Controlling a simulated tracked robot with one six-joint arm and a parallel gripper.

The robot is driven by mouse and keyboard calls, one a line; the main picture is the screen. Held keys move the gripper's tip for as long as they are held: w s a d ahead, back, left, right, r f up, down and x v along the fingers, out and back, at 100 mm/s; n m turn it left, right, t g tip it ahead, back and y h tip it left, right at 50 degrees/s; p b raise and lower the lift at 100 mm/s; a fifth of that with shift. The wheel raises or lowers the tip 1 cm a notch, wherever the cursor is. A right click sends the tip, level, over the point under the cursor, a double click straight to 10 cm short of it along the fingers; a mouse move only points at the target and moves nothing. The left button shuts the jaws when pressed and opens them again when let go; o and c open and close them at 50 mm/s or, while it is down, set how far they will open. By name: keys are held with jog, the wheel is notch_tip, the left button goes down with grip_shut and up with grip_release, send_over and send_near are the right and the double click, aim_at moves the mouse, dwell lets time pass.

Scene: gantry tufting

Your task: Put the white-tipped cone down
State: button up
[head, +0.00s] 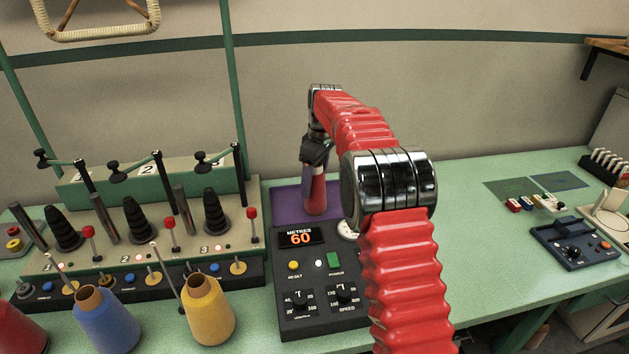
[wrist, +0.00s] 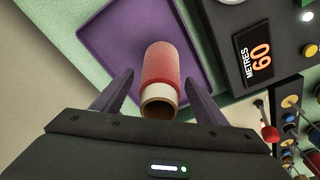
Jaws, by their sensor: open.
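The white-tipped cone is a red yarn cone (head: 316,200) with a white band at its narrow open end, which shows in the wrist view (wrist: 162,62). In the head view it stands upright on a purple tray (head: 281,199); the tray also fills the middle of the wrist view (wrist: 112,45). My gripper (head: 315,176) is above and around the cone's top. In the wrist view its two dark fingers (wrist: 158,80) are spread, one on each side of the white tip, with gaps between. The cone's upper part is partly hidden by the gripper in the head view.
A control panel (head: 313,265) showing METRES 60 sits just in front of the tray. Left is a creel with black cones (head: 137,221) and posts. Blue (head: 106,322) and yellow (head: 208,312) cones stand at the front left.

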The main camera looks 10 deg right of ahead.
aim_at(319, 164)
jog(key=shift+r, duration=0.1)
jog(key=r, duration=0.7)
jog(key=s+d+r, duration=0.1)
jog(key=r, duration=0.3)
jog(key=shift+d+r, duration=0.1)
jog(key=shift+r, duration=0.3)
jog(key=shift+s+r, duration=0.15)
jog(key=shift+r, duration=0.05)
jog(key=s+r+m+t, duration=0.1)
jog(key=s+r+m, duration=0.25)
jog(key=s, duration=0.65)
jog(key=s+r+m+t, duration=0.15)
jog(key=s+r, duration=0.35)
jog(key=s, duration=0.5)
jog(key=s+f+m, duration=0.1)
jog(key=s+f, duration=0.3)
jog(key=s, duration=0.4)
jog(key=s+f+m+t, duration=0.1)
jog(key=s+f+m, duration=0.1)
jog(key=s+f, duration=0.2)
jog(key=s+f+m+t+h, duration=0.1)
jog(key=s+f, duration=0.3)
jog(key=s, duration=0.7)
jog(key=shift+s+a+m, duration=0.35)
jog(key=shift+a+m, duration=0.05)
jog(key=shift+m, duration=0.2)
